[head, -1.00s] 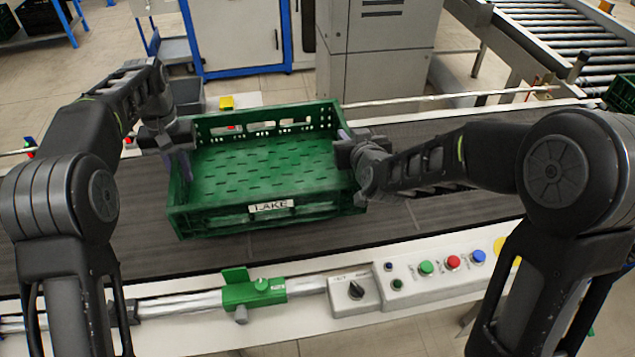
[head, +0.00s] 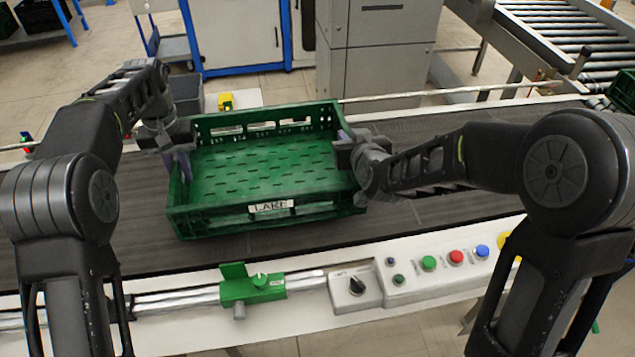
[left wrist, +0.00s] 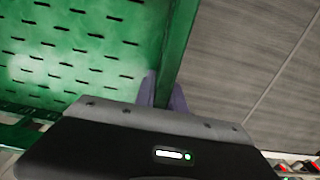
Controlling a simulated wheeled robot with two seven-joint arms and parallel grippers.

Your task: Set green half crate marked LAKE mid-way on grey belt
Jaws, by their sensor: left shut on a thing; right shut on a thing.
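The green half crate (head: 265,214) has a white label reading LAKE on its near wall and looks empty. It is over the grey belt (head: 430,208), level, between my two arms; I cannot tell whether its base touches the belt. My left gripper (head: 180,163) is shut on the crate's left wall. In the left wrist view the purple-grey fingers (left wrist: 160,92) straddle the green wall (left wrist: 178,45). My right gripper (head: 347,145) is shut on the crate's right wall, its fingers partly hidden by the wrist.
A control panel (head: 415,275) with a knob and coloured buttons lines the belt's near edge, beside a green clamp (head: 252,287) on a rail. Another green crate (head: 622,92) stands at the far right. The belt is clear on both sides of the held crate.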

